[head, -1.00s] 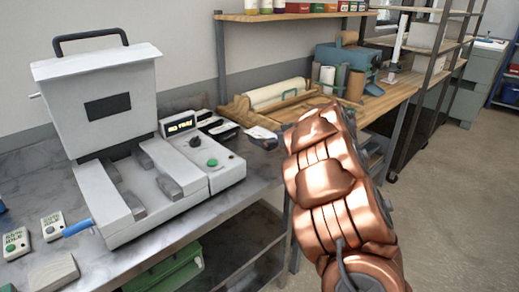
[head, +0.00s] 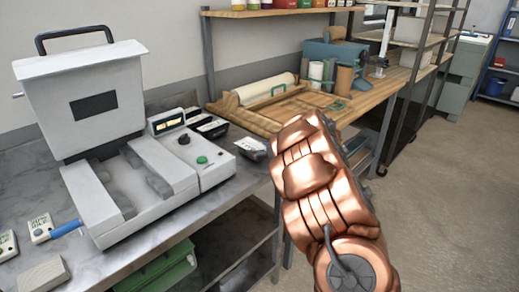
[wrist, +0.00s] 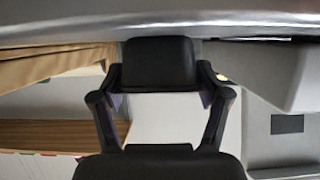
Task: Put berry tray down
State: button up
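A small dark tray (head: 250,149) with a pale top shows just left of my copper arm in the head view, by the right end of the grey counter. I take it for the berry tray; its contents are not clear. In the wrist view a black block (wrist: 160,65), apparently the same tray, sits between the two fingers of my gripper (wrist: 158,78), which are closed against its sides. In the head view my arm hides the gripper. I cannot tell whether the tray touches the counter (head: 225,190).
A white sealing machine (head: 85,95) with a control box stands on the counter. Several dark labelled items (head: 205,126) stand behind the box. A wooden bench (head: 262,120) with a paper roll adjoins at the right. A green crate (head: 165,270) is below.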

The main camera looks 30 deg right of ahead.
jog(key=o, duration=0.4)
jog(key=shift+r, duration=0.1)
jog(key=shift+s+r, duration=0.1)
jog(key=shift+s, duration=0.05)
jog(key=v, duration=1.1)
jog(key=shift+s+b, duration=0.35)
jog(key=shift+d+r, duration=0.1)
jog(key=shift+r, duration=0.05)
